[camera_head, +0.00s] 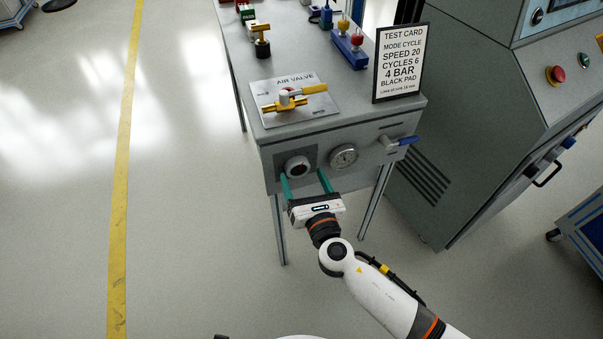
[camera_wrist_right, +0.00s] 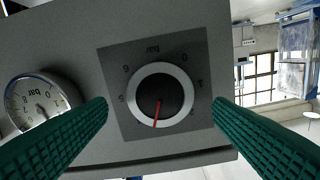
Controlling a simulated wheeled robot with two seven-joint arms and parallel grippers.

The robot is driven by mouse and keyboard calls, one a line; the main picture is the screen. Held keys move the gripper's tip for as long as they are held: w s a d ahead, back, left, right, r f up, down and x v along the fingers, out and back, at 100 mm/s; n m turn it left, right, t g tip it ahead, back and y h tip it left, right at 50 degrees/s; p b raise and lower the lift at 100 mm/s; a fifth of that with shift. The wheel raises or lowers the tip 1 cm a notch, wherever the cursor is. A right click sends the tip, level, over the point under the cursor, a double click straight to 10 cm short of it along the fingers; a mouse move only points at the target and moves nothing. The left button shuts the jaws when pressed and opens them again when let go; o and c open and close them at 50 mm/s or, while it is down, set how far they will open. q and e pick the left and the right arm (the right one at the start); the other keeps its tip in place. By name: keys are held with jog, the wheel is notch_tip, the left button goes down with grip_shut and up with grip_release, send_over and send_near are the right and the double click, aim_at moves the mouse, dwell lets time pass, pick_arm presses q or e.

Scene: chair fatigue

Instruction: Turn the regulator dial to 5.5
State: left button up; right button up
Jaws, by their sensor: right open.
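The regulator dial (camera_head: 297,168) is a round knob with a pale ring on a dark square plate on the bench's front panel. In the right wrist view the dial (camera_wrist_right: 160,95) appears upside down. Its red pointer points almost straight down in that picture, past the 2 and well away from the 5 and 6 at left. My right gripper (camera_head: 304,180) is open in front of the panel. Its green fingers stand on either side of the dial with gaps, and hold nothing. My left gripper is not in view.
A round bar gauge (camera_head: 343,156) sits beside the dial, with a blue-handled lever (camera_head: 408,141) farther right. The air valve (camera_head: 288,100) and test card (camera_head: 400,62) are on the bench top. A grey machine (camera_head: 465,120) stands at right. The floor at left is clear.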

jog(key=shift+x, duration=1.1)
jog(key=c, duration=1)
jog(key=shift+o, duration=0.2)
